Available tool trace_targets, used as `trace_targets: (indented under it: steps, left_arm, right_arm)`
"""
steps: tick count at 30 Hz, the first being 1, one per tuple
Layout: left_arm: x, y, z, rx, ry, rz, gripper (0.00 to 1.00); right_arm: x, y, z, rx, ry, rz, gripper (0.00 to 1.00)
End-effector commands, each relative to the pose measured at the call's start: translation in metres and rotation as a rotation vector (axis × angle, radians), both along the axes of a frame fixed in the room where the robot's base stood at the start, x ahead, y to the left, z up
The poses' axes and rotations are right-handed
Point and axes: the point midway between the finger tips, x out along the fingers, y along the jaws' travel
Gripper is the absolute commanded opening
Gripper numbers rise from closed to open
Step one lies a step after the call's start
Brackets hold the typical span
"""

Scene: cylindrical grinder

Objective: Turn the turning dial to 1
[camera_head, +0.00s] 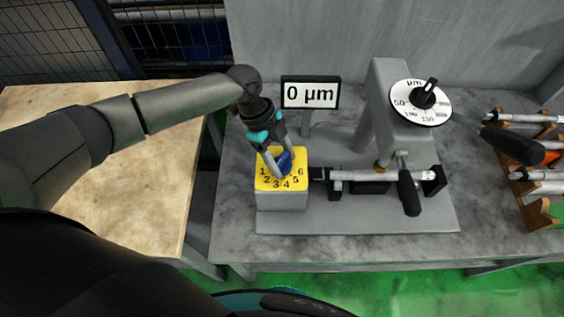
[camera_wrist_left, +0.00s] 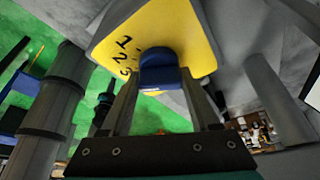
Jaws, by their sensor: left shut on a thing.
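The turning dial is a blue knob (camera_head: 285,161) on a yellow plate (camera_head: 264,184) numbered 1 to 6, on top of a grey block (camera_head: 282,201). My left gripper (camera_head: 281,168) comes down from above and is shut on the blue knob. In the left wrist view the blue knob (camera_wrist_left: 158,68) sits between the two fingers, with the yellow plate (camera_wrist_left: 200,40) behind it and the numbers 1, 2 and 3 at its left. The fingers hide part of the knob, and I cannot tell which number it points to. My right gripper is not in view.
A display reading 0 µm (camera_head: 310,93) stands behind the dial. To the right are a rod (camera_head: 385,176) in its holders, a black lever (camera_head: 408,193) and a round scale (camera_head: 421,102) with a black knob. A wooden rack (camera_head: 535,205) with rods stands at far right.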

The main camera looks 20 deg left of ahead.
Motion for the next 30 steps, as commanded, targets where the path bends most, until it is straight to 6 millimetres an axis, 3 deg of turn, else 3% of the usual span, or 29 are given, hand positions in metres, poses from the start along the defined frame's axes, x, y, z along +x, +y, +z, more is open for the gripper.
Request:
trace_targets:
  steps: [18,30]
  left_arm:
    - [0.001,0.0,-0.001,0.001,-0.003,-0.561,0.06]
    - [0.0,0.0,0.0,0.0,-0.003,-0.764,0.06]
  right_arm:
    - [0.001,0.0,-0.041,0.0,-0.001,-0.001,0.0]
    - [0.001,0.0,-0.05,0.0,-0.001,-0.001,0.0]
